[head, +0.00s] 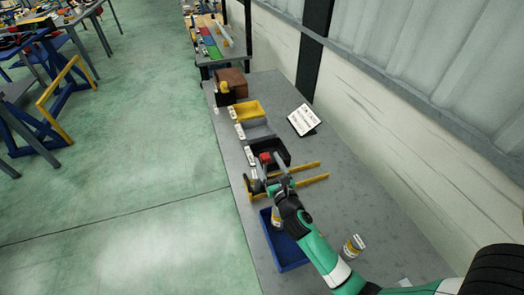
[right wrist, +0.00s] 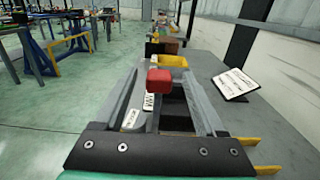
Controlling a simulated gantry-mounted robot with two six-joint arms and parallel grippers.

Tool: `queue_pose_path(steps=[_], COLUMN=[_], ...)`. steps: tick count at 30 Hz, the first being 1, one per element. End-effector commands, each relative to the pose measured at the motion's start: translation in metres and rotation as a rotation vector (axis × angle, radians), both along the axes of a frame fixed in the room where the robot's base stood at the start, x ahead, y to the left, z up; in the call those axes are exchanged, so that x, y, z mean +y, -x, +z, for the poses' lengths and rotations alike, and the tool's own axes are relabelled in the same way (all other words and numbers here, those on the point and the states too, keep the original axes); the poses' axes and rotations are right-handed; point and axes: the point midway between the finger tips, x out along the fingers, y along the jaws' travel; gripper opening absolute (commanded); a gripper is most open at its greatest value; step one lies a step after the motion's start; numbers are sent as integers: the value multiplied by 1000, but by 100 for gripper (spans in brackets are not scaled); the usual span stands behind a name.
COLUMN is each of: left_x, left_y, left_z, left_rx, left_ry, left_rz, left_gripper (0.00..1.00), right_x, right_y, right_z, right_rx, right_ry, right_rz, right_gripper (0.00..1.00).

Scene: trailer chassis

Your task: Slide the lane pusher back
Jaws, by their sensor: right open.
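A small red block or knob (head: 265,157), which looks like the pusher's handle, shows at the black bin (head: 283,148). In the right wrist view the red knob (right wrist: 159,80) stands between my two grey fingers, with a gap on both sides. My right gripper (head: 267,167) is open around it, and I see no contact. It also shows in the right wrist view (right wrist: 160,95). Two yellow rails (head: 312,183) run across the bench under my right gripper. The pusher's body is mostly hidden by the gripper. My left gripper is not in view.
Beyond the black bin stand a grey bin (head: 256,130), a yellow bin (head: 249,110) and a brown box (head: 233,83). A white sign (head: 302,119) stands at right. A blue bin (head: 289,256) and a white-and-yellow container (head: 353,246) are nearer. The right side of the bench is mostly clear.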

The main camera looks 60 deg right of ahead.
Motion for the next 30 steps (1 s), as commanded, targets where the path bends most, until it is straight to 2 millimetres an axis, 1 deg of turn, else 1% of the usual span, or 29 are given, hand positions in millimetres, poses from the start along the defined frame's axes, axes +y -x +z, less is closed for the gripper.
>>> queue_pose_path(steps=[1,4,9,12,18,19,23,24,26,27,29,30], left_x=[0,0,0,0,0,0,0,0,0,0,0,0], left_y=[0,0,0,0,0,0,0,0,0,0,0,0], left_z=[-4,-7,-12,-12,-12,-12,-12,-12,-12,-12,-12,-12], left_rx=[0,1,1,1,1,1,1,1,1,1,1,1], left_ry=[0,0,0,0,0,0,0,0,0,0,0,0], left_rz=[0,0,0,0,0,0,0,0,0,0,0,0], left_gripper=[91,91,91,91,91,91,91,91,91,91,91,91], right_x=[-9,-24,-38,-41,-41,-41,-41,-41,-41,-41,-41,-41], right_y=[-9,-23,-39,-42,-43,-43,-43,-42,-42,-42,-42,-42], right_z=[-1,-1,-1,0,0,0,0,0,0,0,0,0], right_rx=[-3,-3,-1,-1,-1,-1,-1,-1,-1,-1,-1,-1], right_ry=[0,0,-1,-1,-1,-1,-1,-1,-1,-1,-1,-1], right_rz=[-3,-2,0,1,1,1,1,1,1,1,1,1], right_gripper=[72,72,72,72,72,71,47,40,29,22,11,4])
